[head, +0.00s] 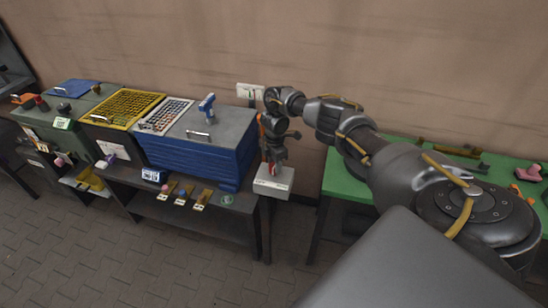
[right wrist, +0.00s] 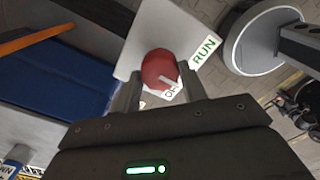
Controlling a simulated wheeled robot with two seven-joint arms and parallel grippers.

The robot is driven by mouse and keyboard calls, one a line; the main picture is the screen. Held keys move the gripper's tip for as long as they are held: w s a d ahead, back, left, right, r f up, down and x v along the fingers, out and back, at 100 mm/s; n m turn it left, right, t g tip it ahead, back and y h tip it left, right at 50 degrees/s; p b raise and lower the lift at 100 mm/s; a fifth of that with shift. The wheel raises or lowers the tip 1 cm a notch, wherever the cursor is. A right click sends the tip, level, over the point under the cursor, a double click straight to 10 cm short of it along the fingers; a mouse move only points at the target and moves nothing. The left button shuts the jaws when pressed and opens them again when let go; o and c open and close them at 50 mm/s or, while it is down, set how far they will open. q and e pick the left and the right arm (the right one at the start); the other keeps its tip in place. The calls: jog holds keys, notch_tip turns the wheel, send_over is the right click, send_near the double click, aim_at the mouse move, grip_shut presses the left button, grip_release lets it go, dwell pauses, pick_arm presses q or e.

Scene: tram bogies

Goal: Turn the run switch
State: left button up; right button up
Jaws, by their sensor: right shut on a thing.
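The run switch is a red round knob (right wrist: 156,66) with a white pointer on a pale grey box (right wrist: 185,25). A RUN label (right wrist: 206,52) and a partly hidden label starting with O (right wrist: 172,94) lie beside the knob. The pointer lies on the side of the O label. My right gripper (right wrist: 159,84) is shut on the knob, one finger on each side. In the head view the box (head: 274,183) stands at the bench's right end, with the right gripper (head: 273,166) above it, hiding the knob. My left gripper is not in view.
A blue cabinet (head: 190,158) with a grey top stands just left of the box, with a blue-handled tool (head: 207,103) on it. A yellow grid tray (head: 122,108) is further left. A green table (head: 345,180) is at the right. A wall socket (head: 250,91) is behind.

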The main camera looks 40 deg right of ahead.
jog(key=m+p, duration=0.2)
jog(key=m, duration=0.2)
jog(key=shift+s+d, duration=0.1)
jog(key=shift+s, duration=0.05)
jog(key=shift+m+p, duration=0.95)
jog(key=shift+m, duration=0.75)
jog(key=shift+f, duration=0.1)
jog(key=o, duration=0.9)
jog(key=shift+o, duration=0.4)
jog(key=shift+r, duration=0.2)
